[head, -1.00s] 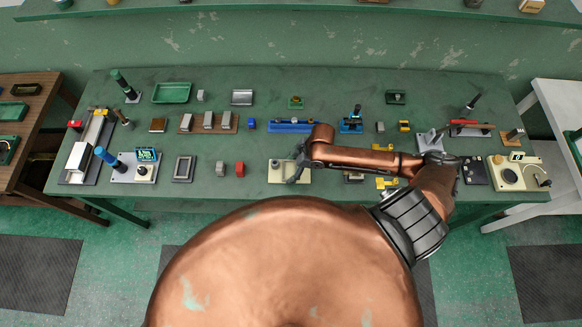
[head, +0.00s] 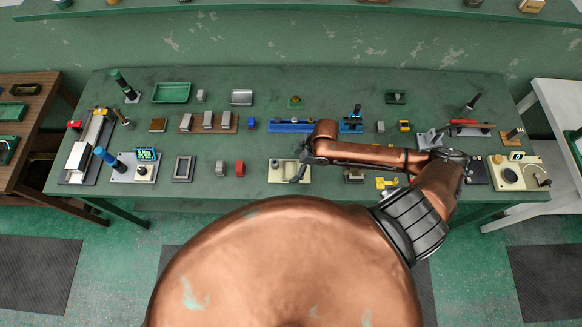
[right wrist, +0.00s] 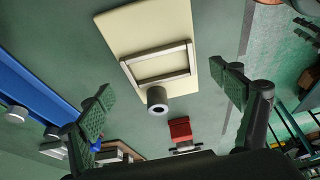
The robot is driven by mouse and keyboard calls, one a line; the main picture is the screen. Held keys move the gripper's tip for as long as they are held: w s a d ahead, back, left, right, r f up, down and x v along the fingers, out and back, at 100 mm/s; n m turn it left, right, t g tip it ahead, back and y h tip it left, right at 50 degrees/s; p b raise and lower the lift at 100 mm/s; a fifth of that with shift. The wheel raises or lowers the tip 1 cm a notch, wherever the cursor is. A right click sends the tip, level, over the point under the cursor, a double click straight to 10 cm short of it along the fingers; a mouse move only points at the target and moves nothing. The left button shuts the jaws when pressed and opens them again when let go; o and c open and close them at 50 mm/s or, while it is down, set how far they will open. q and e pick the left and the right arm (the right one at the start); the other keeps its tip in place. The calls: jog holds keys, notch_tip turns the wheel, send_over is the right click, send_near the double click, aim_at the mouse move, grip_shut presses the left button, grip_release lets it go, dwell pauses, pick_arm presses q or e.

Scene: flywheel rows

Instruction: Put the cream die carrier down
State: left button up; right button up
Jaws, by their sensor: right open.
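The cream die carrier (head: 275,175) lies flat on the green bench, near the front edge at the middle. In the right wrist view it is a cream plate (right wrist: 120,28) with a raised metal frame and a short grey round post at one end. My right gripper (head: 300,166) is just above its right part and covers some of it in the head view. In the wrist view the two fingers (right wrist: 165,93) are spread wide, with nothing between them touching the pads. The carrier appears apart from both fingers. My left gripper is not in view.
A red block (head: 240,169) and a grey block (head: 220,169) stand left of the carrier. A blue fixture (head: 290,127) lies behind it. Yellow parts (head: 386,183) lie to the right, under my forearm. The bench's front edge is close.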

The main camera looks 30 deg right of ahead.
jog(key=v, duration=0.9)
jog(key=shift+r, duration=0.3)
jog(key=shift+s+d, duration=0.1)
